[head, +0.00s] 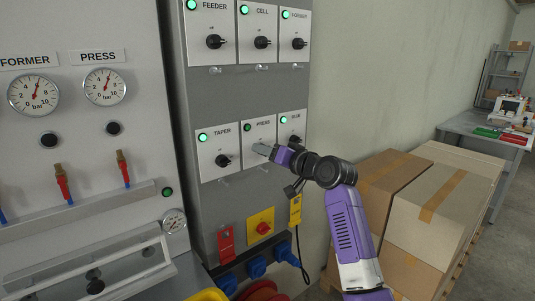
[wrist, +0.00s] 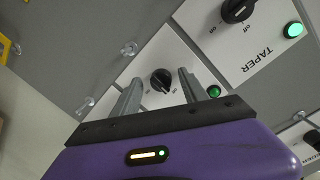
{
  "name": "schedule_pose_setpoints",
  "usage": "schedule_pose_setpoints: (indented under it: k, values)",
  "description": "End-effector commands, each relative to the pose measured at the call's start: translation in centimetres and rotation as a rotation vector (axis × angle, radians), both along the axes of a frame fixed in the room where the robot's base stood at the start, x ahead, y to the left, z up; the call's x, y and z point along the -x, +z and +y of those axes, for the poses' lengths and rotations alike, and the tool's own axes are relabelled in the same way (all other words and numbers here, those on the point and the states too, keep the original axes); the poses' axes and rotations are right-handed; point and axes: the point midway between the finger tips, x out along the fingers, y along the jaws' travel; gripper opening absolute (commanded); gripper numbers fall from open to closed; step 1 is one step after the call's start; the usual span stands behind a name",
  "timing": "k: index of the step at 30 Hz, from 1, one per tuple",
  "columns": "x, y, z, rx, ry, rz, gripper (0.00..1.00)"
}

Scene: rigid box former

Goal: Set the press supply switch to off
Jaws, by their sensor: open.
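The press supply switch is a black rotary knob (wrist: 162,81) on a white plate, between my two fingers in the wrist view. I cannot tell whether they touch it. Its exact pointer direction is hard to read. Its green lamp (wrist: 214,91) looks darker than the bright taper lamp (wrist: 294,29). In the head view the PRESS plate (head: 262,126) is in the lower row, between TAPER and GLUE, and my gripper hides its knob. My gripper (head: 262,149) is open in front of that plate; it also shows in the wrist view (wrist: 160,85).
The TAPER knob (head: 222,161) is close on the left and the GLUE knob (head: 300,141) on the right, partly behind my gripper. A yellow plate with a red switch (head: 263,228) and a red tag (head: 226,244) are below. Cardboard boxes (head: 430,210) stand at right.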

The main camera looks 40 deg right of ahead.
Motion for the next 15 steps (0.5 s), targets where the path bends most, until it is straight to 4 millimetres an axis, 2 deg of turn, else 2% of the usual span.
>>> schedule_pose_setpoints:
  k: [5,15]
  values:
    - [0.5,0.1,0.0,0.0,-0.001,-0.003,0.51]
    - [5.6,0.5,-0.1,0.001,-0.002,-0.001,0.51]
